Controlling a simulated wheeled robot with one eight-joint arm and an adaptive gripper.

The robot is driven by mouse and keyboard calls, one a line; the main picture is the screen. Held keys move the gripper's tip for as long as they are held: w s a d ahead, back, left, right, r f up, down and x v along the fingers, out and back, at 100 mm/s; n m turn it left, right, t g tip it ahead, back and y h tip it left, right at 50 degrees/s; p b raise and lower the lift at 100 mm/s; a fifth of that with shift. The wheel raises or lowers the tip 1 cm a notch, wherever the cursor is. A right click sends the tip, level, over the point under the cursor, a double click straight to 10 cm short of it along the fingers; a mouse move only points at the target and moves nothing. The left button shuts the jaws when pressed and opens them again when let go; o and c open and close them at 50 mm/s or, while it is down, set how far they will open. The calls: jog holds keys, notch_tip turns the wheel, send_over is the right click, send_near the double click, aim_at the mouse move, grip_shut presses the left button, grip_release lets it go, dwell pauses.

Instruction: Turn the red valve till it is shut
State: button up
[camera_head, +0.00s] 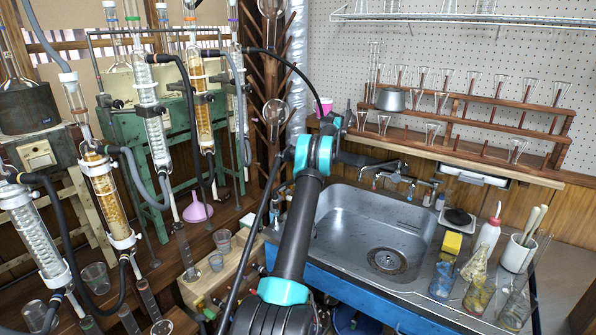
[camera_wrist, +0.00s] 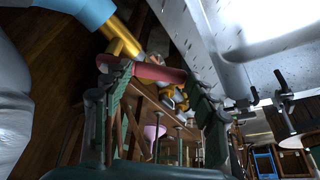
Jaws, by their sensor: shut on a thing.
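In the wrist view, the red valve (camera_wrist: 158,72) shows as a short red bar at the end of a yellow pipe (camera_wrist: 122,38). My gripper (camera_wrist: 155,78) has its two dark fingers on either side of the bar and is shut on it. In the head view, my arm crosses the middle of the picture, and I cannot make out my gripper or the gripped valve there.
A metal sink (camera_head: 345,220) with a tap (camera_head: 390,178) is to the right of my arm. Glass columns with black hoses crowd the left. A wash bottle (camera_head: 487,236) and glass beakers stand right of the sink. A pink funnel (camera_head: 197,210) stands on the left bench.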

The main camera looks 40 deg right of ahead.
dwell(0.4)
jog(key=o, duration=1.7)
jog(key=shift+w+a, duration=0.1)
jog(key=shift+a, duration=0.05)
